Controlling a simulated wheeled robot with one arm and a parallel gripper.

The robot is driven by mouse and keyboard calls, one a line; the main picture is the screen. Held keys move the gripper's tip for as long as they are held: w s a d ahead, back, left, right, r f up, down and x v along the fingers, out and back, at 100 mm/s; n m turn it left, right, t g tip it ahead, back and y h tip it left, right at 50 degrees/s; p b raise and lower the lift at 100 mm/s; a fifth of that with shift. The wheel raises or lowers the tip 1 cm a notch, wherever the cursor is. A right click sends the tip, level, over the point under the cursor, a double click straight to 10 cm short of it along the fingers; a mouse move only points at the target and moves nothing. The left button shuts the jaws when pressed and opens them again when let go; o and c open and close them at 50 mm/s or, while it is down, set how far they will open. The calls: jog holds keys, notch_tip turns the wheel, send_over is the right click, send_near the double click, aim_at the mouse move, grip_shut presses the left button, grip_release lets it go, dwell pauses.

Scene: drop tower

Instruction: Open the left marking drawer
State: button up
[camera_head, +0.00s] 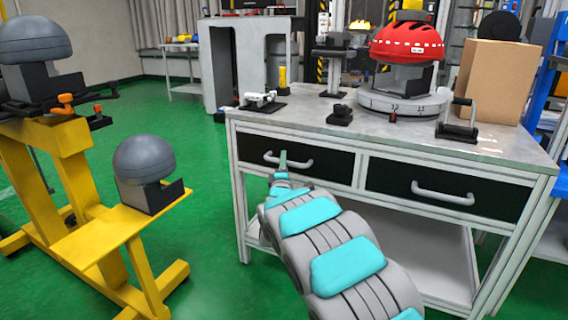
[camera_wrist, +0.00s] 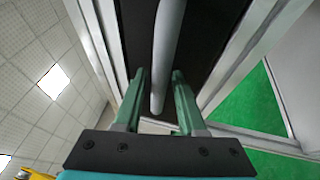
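The left drawer (camera_head: 327,162) has a black front with a light grey bar handle (camera_head: 300,165) and sits closed under the table top. My gripper (camera_head: 283,160) is at the left end of that handle. In the wrist view my gripper (camera_wrist: 160,78) has its two green fingers apart, with the handle (camera_wrist: 165,60) running between them. A gap shows on each side of the bar, so the fingers do not look closed on it. The drawer's black front (camera_wrist: 205,35) fills the area behind the handle. The right drawer (camera_head: 445,189) is closed too.
The metal table (camera_head: 330,128) carries a red helmet (camera_head: 407,43) on a round turntable (camera_head: 402,104) and a cardboard box (camera_head: 497,80). A yellow stand (camera_head: 100,232) with grey domes is on the left. Green floor (camera_head: 205,215) lies free between stand and table.

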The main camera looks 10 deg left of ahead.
grip_shut()
jog(key=shift+f, duration=0.1)
dwell(1.0)
